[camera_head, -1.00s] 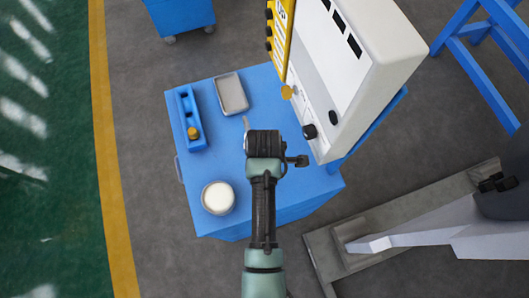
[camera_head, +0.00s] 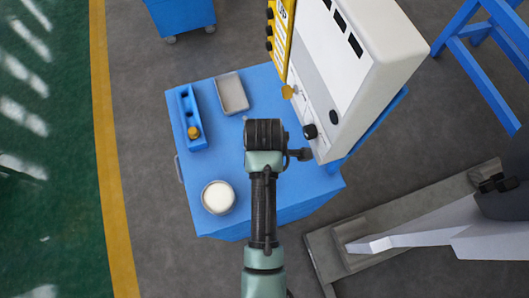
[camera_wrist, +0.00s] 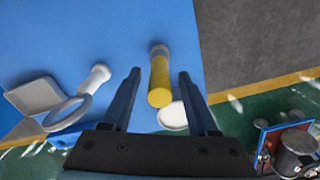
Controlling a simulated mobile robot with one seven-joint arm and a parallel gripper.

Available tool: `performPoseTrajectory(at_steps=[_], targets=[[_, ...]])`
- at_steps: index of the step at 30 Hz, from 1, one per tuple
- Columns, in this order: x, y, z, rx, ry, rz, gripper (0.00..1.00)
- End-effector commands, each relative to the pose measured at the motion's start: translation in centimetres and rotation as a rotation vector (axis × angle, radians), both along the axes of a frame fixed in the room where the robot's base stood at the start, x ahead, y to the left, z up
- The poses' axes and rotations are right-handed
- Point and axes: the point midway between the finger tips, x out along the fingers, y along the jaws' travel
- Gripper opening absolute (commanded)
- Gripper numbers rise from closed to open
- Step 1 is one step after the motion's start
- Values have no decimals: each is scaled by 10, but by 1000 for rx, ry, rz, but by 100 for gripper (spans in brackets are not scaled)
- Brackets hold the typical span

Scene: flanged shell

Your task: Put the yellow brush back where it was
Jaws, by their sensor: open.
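The yellow brush (camera_wrist: 160,80) shows in the wrist view, with a yellow handle and a pale far end over the blue table. Its round yellow end faces the camera. My gripper (camera_wrist: 158,74) is open, with one dark finger on each side of the brush and visible gaps between. I cannot tell whether the brush touches the table. In the head view my wrist hides the fingers and the brush.
The blue table (camera_head: 215,155) bears a grey tray (camera_head: 232,93), a blue holder (camera_head: 188,105) and a white round pot (camera_head: 218,197). A tall white machine (camera_head: 360,60) stands at the right edge.

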Motion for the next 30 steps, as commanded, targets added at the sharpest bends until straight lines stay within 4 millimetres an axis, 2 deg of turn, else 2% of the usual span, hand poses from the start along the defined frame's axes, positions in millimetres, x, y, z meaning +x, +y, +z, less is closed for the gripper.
performPoseTrajectory(at_steps=[3,9,13,18,20,22,23,26,27,29,30], targets=[[2,0,28,1,-6,0,60],[1,0,65,0,-3,0,60],[1,0,77,0,-2,0,60],[1,0,81,0,-4,-2,60],[8,1,85,0,-32,-18,60],[27,1,99,5,-118,-68,60],[40,2,108,11,-176,-103,60],[95,2,163,65,-445,-267,60],[118,3,195,107,-576,-343,60],[148,2,249,193,-773,-459,60],[163,2,288,263,-900,-528,60]])
